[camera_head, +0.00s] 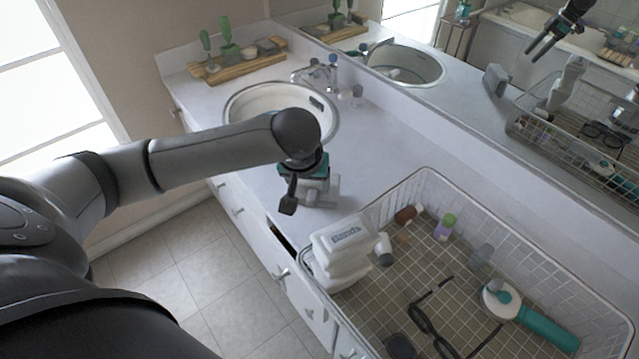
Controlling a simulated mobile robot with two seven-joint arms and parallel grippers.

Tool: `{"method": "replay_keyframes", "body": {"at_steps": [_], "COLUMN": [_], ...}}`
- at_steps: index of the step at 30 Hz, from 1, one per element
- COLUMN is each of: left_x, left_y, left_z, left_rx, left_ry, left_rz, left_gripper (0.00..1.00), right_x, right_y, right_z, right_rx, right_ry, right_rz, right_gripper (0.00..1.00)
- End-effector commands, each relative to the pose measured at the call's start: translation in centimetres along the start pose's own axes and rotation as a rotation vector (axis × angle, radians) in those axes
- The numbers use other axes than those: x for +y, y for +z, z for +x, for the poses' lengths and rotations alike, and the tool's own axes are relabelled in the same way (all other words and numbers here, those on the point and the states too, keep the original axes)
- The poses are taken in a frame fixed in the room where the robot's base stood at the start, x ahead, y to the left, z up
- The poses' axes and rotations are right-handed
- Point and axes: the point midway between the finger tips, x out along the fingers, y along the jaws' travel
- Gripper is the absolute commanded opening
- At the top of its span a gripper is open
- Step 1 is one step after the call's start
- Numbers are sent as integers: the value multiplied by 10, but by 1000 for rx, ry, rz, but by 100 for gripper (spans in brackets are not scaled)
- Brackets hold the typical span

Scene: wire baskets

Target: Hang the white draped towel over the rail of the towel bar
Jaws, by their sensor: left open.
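I see neither the white draped towel nor the towel bar in the head view. My left gripper (291,203) hangs open at the end of my left arm, over the near edge of the counter. It points down, just in front of the sink, with no towel in it. One dark finger shows clearly; the rest of the gripper blends with a grey object behind it. My right gripper does not show directly.
A white wire basket (425,172) on the counter holds black glasses (432,330), a teal-handled brush (545,328) and small bottles. A white labelled container (342,262) stands at its left corner. The sink (237,103) and wooden tray (240,66) lie behind. A mirror runs along the right. Tiled floor (215,285) is clear.

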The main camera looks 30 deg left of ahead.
Motion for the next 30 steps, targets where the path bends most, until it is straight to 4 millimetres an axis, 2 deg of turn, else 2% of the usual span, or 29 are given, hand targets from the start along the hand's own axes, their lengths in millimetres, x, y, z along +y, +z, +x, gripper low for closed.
{"method": "replay_keyframes", "body": {"at_steps": [1,4,9,19,27,30], "left_x": [0,0,0,0,-3,-3], "left_y": [1,1,1,0,-1,-1], "left_z": [13,34,62,84,119,127], "left_rx": [-3,0,-1,1,1,1], "left_ry": [-2,-1,0,1,1,1], "left_rz": [-2,-1,-1,1,0,1], "left_gripper": [68,68,68,68,68,68], "right_x": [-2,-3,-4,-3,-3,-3], "right_y": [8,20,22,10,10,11], "right_z": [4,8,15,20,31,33], "right_rx": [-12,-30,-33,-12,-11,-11], "right_ry": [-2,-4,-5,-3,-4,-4], "right_rz": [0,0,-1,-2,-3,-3], "right_gripper": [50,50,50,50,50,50]}}
